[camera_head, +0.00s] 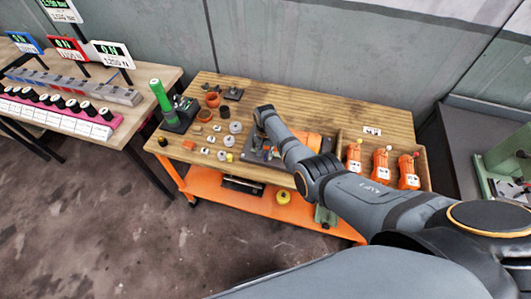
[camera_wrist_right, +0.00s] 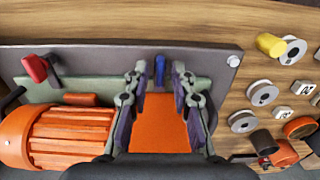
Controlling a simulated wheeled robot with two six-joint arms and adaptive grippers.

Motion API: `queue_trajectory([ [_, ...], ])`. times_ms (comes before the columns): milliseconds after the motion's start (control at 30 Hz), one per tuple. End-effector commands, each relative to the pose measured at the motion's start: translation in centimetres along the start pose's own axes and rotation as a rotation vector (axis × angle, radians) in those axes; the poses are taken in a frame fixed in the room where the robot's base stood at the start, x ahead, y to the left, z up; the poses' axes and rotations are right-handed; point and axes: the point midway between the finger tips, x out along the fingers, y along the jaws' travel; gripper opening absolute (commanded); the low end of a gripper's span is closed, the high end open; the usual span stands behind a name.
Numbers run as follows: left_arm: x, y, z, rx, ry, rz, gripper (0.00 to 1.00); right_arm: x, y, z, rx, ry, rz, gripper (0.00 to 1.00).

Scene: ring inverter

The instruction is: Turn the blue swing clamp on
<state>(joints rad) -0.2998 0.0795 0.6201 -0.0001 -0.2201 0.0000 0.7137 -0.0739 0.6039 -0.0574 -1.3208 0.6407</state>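The blue swing clamp (camera_wrist_right: 160,66) shows as a small upright blue handle in the right wrist view, near the edge of a grey plate (camera_wrist_right: 100,56). My right gripper (camera_wrist_right: 159,78) is open, with its two fingers on either side of the blue handle and a visible gap to each. An orange block (camera_wrist_right: 160,122) lies below, between the fingers. A red clamp handle (camera_wrist_right: 36,68) stands to the left on the same fixture. In the head view my right arm reaches over the workbench and hides much of the fixture. My left gripper is not in view.
An orange ribbed motor body (camera_wrist_right: 66,137) lies left of the gripper. Washers (camera_wrist_right: 262,93) and small parts lie to the right. In the head view a wooden tray (camera_head: 425,166) with several orange units stands right, and a green bottle-like tool (camera_head: 160,95) stands left on the workbench (camera_head: 310,100).

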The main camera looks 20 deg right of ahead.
Motion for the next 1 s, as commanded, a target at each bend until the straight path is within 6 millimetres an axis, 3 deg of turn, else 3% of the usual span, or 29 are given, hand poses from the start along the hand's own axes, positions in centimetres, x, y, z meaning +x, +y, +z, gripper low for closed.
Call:
queue_trajectory([
  [300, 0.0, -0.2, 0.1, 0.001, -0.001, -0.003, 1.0, -0.1, 0.0, -0.1, 0.001, 0.001, -0.001, 0.31],
  [433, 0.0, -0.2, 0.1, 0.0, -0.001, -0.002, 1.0, -1.1, -0.1, -0.1, 0.001, 0.004, -0.002, 0.31],
  [567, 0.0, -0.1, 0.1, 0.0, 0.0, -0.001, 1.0, -3.2, -0.1, -0.1, 0.001, 0.005, -0.004, 0.31],
  [800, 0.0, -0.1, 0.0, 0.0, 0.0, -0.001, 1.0, -9.2, -0.1, -0.1, 0.0, 0.004, -0.003, 0.31],
  [1000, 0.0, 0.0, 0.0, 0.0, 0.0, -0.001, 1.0, -11.7, 0.0, 0.0, 0.0, 0.001, -0.001, 0.31],
])
